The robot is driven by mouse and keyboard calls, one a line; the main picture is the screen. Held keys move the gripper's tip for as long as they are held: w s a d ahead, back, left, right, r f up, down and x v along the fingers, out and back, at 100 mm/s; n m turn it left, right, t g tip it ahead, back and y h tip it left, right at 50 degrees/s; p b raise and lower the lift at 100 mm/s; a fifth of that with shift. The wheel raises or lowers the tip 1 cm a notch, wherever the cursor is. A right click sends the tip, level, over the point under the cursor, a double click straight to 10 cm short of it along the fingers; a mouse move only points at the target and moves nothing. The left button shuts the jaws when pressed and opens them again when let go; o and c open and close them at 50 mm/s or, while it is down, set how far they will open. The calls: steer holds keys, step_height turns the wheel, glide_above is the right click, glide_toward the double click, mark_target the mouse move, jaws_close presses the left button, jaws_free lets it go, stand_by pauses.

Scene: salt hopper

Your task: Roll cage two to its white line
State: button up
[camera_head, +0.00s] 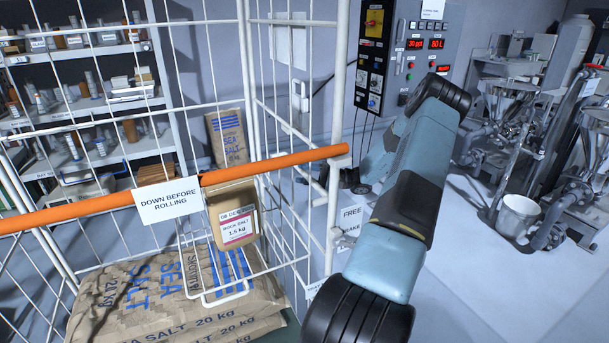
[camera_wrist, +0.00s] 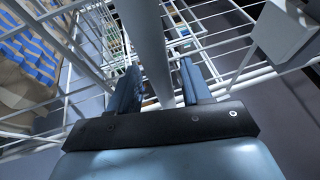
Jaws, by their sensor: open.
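A white wire roll cage (camera_head: 341,80) fills the left of the head view; no number on it is readable. An orange bar (camera_head: 100,203) crosses its front, with a sign (camera_head: 168,200) reading "DOWN BEFORE ROLLING". A tag (camera_head: 351,216) beside the right post reads "FREE" above a partly hidden word. My gripper (camera_wrist: 160,78) is open in the wrist view. A grey-white post (camera_wrist: 147,45) runs between or just beyond its fingers; contact cannot be told. In the head view, my arm hides much of the area right of the cage. I cannot make out a white line.
Sea salt sacks (camera_head: 150,300) lie in the cage, and a rock salt packet (camera_head: 234,213) sits in a wire holder at its front. Shelves (camera_head: 90,105) stand behind. A control panel (camera_head: 432,45), machinery and a white bucket (camera_head: 518,215) stand right. Floor (camera_head: 480,290) at lower right is clear.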

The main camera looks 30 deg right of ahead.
steer(key=shift+a, duration=0.1)
steer(key=shift+c, duration=0.3)
jaws_close()
stand_by(0.4)
